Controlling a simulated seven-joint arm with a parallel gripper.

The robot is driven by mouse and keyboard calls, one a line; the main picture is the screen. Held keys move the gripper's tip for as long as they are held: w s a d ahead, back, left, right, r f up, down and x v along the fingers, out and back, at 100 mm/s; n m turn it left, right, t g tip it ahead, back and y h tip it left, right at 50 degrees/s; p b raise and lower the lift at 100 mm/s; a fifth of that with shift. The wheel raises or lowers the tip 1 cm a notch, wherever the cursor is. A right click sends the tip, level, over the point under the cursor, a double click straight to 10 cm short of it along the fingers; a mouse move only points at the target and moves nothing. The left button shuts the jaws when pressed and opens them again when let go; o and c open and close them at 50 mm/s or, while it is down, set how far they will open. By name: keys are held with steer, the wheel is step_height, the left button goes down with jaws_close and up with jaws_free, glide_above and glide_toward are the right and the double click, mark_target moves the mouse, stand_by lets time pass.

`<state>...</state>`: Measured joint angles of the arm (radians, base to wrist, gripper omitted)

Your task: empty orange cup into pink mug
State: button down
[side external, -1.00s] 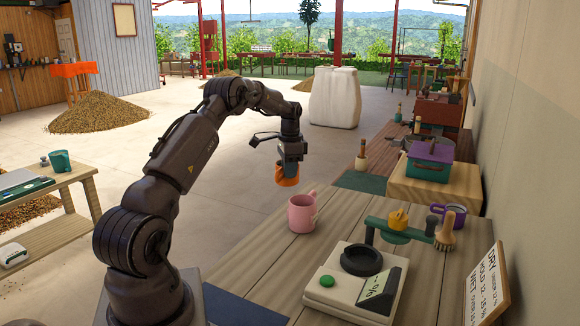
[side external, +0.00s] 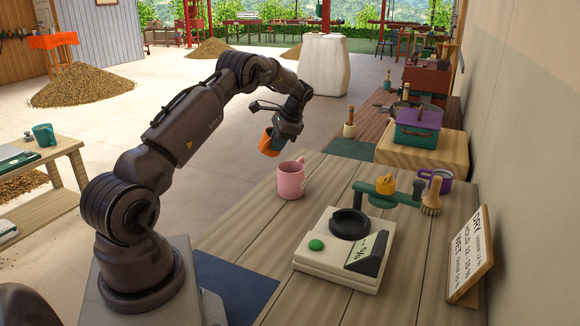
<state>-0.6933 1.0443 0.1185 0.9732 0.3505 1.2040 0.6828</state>
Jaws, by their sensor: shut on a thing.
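The orange cup (side external: 268,143) is held by my gripper (side external: 272,133) above the floor side of the table, up and to the left of the pink mug in the picture. The cup is tilted. Its contents cannot be seen. The pink mug (side external: 290,180) stands upright on the wooden table, apart from the cup, with its handle toward the upper right. The inside of the mug is mostly hidden. My gripper is shut on the orange cup; the fingertips are small and partly hidden.
A white meter with a black ring (side external: 338,250) stands in front of the mug. The wooden table (side external: 245,232) is clear left of the meter.

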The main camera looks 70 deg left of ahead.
steer(key=shift+w+d+g+y, duration=0.1)
steer(key=shift+g+y, duration=0.2)
steer(key=shift+f+g+y, duration=0.1)
steer(key=shift+g+y, duration=0.4)
steer(key=shift+g, duration=0.1)
steer(key=shift+f+g+y, duration=0.3)
steer(key=shift+g+y, duration=0.3)
steer(key=shift+g, duration=0.2)
